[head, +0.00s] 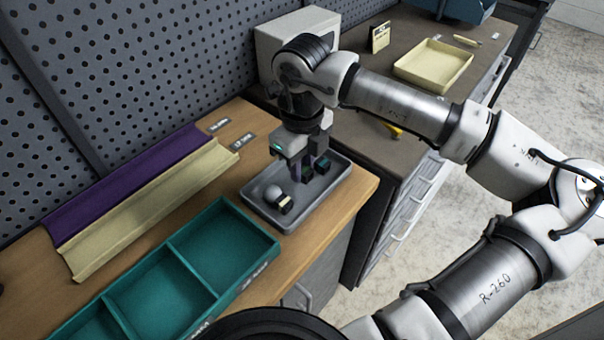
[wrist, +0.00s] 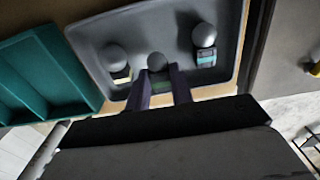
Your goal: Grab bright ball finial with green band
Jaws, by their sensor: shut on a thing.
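In the head view my gripper (head: 305,166) reaches down into the tray, and the fingers hide most of the held finial. The finial with the cream-yellow band (wrist: 118,60) lies to the left in the wrist view. The finial with the teal band (wrist: 204,44) is to the right. Both are apart from the fingers.
The grey tray (head: 320,197) has a raised rim and sits near the bench's right edge. A teal divided box (head: 190,262), its compartments empty, stands in front. Purple (head: 130,180) and cream (head: 150,208) troughs lie to the left. A pale yellow tray (head: 433,65) rests on the far cabinet.

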